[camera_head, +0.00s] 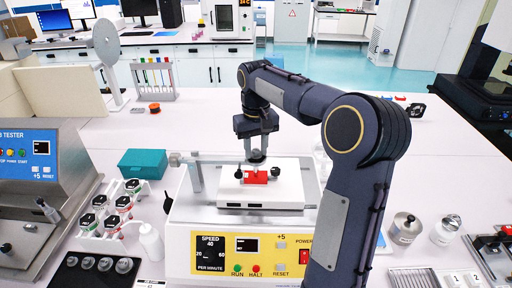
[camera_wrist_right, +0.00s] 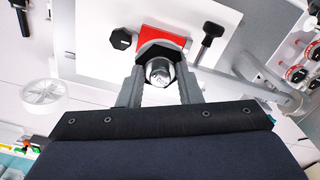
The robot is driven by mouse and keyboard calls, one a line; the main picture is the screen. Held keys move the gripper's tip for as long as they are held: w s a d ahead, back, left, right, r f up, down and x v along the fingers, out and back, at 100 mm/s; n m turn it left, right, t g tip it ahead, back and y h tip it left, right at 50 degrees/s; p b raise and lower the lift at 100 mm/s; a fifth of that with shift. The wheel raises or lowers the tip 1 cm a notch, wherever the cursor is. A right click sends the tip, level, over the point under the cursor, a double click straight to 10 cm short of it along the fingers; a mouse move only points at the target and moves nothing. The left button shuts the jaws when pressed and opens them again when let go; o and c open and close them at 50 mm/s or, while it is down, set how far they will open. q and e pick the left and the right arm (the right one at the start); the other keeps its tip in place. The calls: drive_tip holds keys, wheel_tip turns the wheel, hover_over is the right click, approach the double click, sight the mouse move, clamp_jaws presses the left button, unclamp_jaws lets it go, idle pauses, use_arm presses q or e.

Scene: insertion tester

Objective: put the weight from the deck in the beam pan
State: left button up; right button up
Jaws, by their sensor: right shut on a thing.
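My right gripper (camera_head: 257,150) reaches down over the tester's white top. In the right wrist view my gripper (camera_wrist_right: 160,82) is shut on a small silver weight (camera_wrist_right: 160,70), held between its two fingers. The grey beam (camera_head: 222,157) runs from a post at the left to below the gripper; it also shows in the right wrist view (camera_wrist_right: 240,84). A dark, many-sided piece (camera_wrist_right: 158,48) shows around the weight's far side. The pan at the beam's end is mostly hidden, and I cannot tell whether the weight touches it. My left gripper is not in view.
A red block (camera_head: 256,177) lies on the white top (camera_head: 275,194), close below the gripper, with black knobs beside it. A black tray (camera_head: 70,272) of several silver weights is at the front left. A teal box (camera_head: 143,163) stands left of the tester.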

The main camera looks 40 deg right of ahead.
sight(256, 150)
drive_tip(key=o, duration=1)
wheel_tip(256, 150, up, 11)
drive_tip(key=s+a+f+n+t+y+p, duration=0.1)
drive_tip(key=s+a+f+n+t+y, duration=0.15)
drive_tip(key=s+a, duration=0.85)
drive_tip(key=s+a+f+t, duration=0.1)
drive_tip(key=s+a+f, duration=0.3)
drive_tip(key=s+f, duration=0.2)
drive_tip(key=s+a+f+t+y, duration=0.1)
drive_tip(key=s+a+f+t, duration=0.1)
drive_tip(key=s+f, duration=0.4)
drive_tip(key=shift+a+m, duration=0.35)
drive_tip(key=shift+a, duration=0.5)
drive_tip(key=shift+s, duration=0.1)
